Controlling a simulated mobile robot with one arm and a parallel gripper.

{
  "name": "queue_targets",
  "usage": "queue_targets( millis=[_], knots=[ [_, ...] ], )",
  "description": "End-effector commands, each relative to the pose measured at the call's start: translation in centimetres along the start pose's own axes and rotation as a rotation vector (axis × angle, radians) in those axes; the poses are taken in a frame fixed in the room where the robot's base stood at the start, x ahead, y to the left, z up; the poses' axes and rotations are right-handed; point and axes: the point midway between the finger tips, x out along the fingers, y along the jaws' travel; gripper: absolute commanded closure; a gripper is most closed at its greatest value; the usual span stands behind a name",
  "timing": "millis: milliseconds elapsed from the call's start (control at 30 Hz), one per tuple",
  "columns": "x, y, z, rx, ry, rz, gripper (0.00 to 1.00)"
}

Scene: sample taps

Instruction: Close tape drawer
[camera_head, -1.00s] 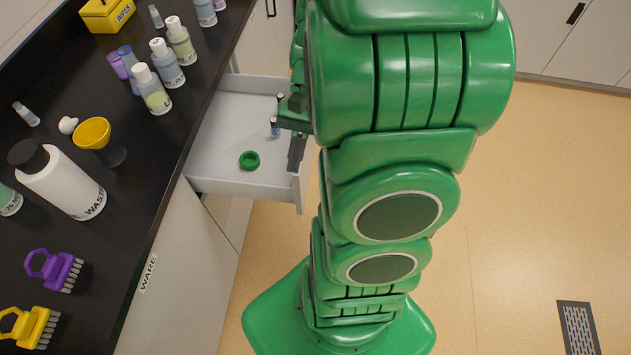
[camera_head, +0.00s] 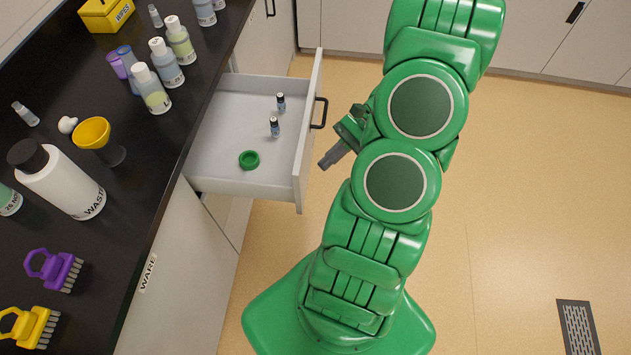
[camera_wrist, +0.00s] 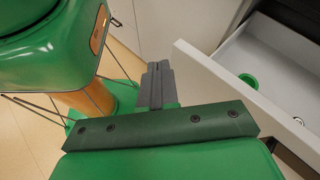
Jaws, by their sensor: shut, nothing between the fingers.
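The white tape drawer (camera_head: 225,150) stands pulled out from the black-topped counter in the head view. A dark handle (camera_head: 319,113) is on its front panel. Inside lie a green tape roll (camera_head: 249,160) and two small dark-capped vials (camera_head: 274,127). My gripper (camera_head: 328,162) is to the right of the drawer front, outside it and apart from it. In the wrist view my gripper's fingers (camera_wrist: 155,82) are together with nothing between them. The drawer (camera_wrist: 262,85) shows there at the right, with the green roll (camera_wrist: 248,81) in it.
The black counter (camera_head: 140,190) at the left bears several bottles, a white waste bottle (camera_head: 62,180), a yellow funnel (camera_head: 92,133) and brushes (camera_head: 55,270). Open tan floor (camera_head: 530,190) lies to the right of my arm. White cabinets (camera_head: 560,40) stand at the back.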

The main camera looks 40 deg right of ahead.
Motion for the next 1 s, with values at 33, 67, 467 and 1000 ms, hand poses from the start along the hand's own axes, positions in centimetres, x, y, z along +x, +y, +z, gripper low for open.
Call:
queue_targets(
  millis=[33, 67, 467, 1000],
  knots=[
    [-0.2, 0.4, -0.8, 0.021, -0.017, -0.033, 1.0],
    [-0.3, 0.5, -1.2, 0.031, -0.025, -0.051, 1.0],
    [-1.6, 3.1, -7.2, 0.165, -0.134, -0.31, 1.0],
    [-2.0, 7.7, -14.6, 0.317, -0.285, -0.68, 1.0]
  ],
)
